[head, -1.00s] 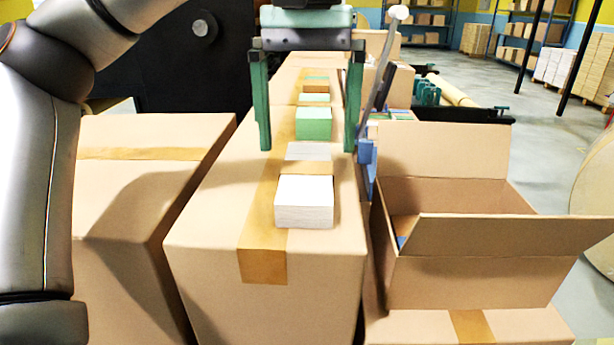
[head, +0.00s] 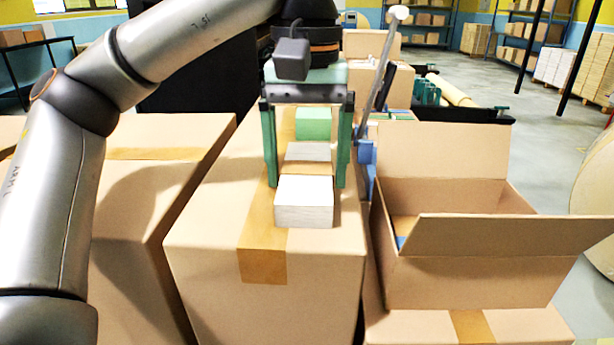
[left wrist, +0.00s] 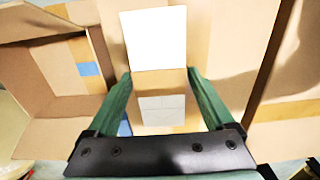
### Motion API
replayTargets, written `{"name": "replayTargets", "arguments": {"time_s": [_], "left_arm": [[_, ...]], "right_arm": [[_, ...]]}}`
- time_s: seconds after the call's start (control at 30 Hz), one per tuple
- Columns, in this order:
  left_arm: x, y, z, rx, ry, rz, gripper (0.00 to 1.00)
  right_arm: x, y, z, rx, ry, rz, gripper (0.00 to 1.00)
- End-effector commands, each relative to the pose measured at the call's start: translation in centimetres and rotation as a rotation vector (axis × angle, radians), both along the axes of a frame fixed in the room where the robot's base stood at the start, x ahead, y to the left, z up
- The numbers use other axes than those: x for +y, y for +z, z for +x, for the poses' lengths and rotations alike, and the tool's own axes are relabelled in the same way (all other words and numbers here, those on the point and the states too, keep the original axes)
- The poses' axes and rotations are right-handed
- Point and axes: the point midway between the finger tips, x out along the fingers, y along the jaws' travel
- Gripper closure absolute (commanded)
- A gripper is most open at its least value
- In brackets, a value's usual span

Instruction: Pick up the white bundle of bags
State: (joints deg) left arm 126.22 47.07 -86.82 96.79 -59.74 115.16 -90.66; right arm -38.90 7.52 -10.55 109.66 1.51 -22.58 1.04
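The white bundle of bags (head: 304,203) lies near the front end of a closed, taped carton in the head view. It also shows in the left wrist view (left wrist: 155,40), at the top, beyond the fingertips. My left gripper (head: 307,186) is open and empty, its green fingers spread wide above the carton, at the bundle's far edge. In the left wrist view the fingers (left wrist: 160,74) point toward the bundle, one to each side. A greyish-white bundle (head: 309,151) and a green bundle (head: 314,123) lie farther back in the same row. My right gripper is not in view.
The closed carton (head: 210,235) carries the row of bundles. An open carton (head: 480,280) with raised flaps stands close on its right. Another closed carton (head: 135,215) stands on the left. A grey post (head: 384,65) rises behind the row.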

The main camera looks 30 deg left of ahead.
Motion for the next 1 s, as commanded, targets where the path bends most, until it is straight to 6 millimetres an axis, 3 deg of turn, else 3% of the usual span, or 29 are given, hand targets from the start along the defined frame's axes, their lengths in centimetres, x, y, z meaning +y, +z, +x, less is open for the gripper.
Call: {"name": "replayTargets", "arguments": {"time_s": [0.07, 0.6, 1.0], "left_arm": [[-0.01, 0.01, 0.01, 0.000, 0.000, 0.000, 0.24], [-0.01, 0.02, 0.00, 0.000, 0.000, 0.000, 0.84], [-0.02, 0.45, 0.04, -0.001, 0.001, 0.001, 0.87]], "right_arm": [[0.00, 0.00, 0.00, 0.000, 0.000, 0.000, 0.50], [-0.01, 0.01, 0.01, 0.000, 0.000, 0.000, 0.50], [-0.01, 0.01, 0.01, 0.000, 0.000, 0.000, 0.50]]}}
